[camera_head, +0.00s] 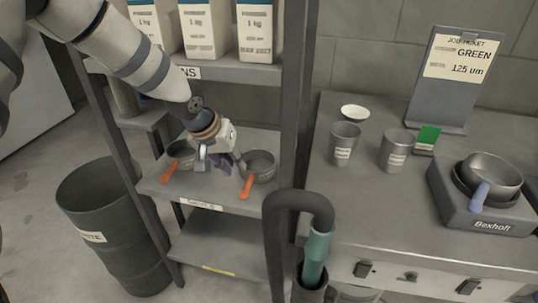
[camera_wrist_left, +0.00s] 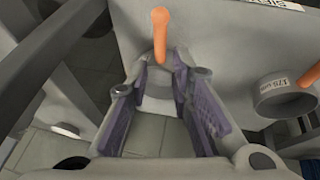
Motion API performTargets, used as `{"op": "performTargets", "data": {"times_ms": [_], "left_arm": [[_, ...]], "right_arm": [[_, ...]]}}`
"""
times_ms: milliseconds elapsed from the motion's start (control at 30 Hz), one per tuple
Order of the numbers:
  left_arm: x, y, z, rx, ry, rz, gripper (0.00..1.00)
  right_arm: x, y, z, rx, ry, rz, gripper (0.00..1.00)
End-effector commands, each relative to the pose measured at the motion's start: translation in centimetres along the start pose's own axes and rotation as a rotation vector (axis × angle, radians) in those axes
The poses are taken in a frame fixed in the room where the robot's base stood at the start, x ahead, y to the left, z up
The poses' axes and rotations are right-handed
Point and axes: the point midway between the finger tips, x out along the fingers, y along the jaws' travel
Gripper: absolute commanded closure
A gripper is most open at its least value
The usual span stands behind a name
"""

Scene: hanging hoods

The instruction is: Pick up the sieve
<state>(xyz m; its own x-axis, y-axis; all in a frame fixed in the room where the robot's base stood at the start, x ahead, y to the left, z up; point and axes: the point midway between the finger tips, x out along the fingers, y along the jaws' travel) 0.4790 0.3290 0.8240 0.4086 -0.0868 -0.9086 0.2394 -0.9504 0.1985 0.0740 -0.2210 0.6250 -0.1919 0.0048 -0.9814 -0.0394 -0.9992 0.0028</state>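Two grey sieves with orange handles sit on the middle shelf in the head view, a left sieve (camera_head: 181,151) and a right sieve (camera_head: 260,165). My left gripper (camera_head: 219,163) is above the shelf, appearing between them. In the left wrist view my left gripper (camera_wrist_left: 177,95) is open, its purple-padded fingers apart. An orange handle (camera_wrist_left: 161,35) appears beyond and between the fingertips; its sieve is mostly hidden by them. Another sieve (camera_wrist_left: 270,98), with a small label, lies off to the right there. My right gripper is not in view.
Shelf posts (camera_head: 290,110) flank the space, and boxes (camera_head: 197,28) stand on the shelf above. A black hose (camera_head: 300,200) rises in front at the right. The bench holds two cups, a dish, a Bexholl machine (camera_head: 486,212) bearing a bowl, and a ticket reading GREEN 125 um (camera_head: 460,57).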

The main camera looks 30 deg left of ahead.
Motion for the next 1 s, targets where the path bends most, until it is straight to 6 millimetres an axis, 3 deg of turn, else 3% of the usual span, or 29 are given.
{"op": "performTargets", "data": {"times_ms": [67, 233, 467, 633, 933, 1000], "left_arm": [[0.7, -0.3, -0.2, -0.002, -0.001, -0.005, 0.79], [5.0, -0.4, 0.2, -0.003, -0.009, -0.008, 0.79], [8.1, -0.3, 0.0, -0.001, -0.003, -0.006, 0.79], [11.4, -0.4, 0.2, -0.002, -0.004, -0.006, 0.79], [11.9, -0.3, -0.1, -0.001, 0.004, -0.003, 0.79], [11.9, -0.3, -0.1, -0.001, 0.004, -0.003, 0.95]], "right_arm": [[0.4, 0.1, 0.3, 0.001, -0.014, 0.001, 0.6], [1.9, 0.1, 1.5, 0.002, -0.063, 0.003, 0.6], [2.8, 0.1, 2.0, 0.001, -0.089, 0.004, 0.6], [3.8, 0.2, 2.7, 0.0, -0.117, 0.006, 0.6], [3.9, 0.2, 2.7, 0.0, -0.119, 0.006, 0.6], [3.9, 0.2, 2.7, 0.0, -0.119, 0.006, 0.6]]}}
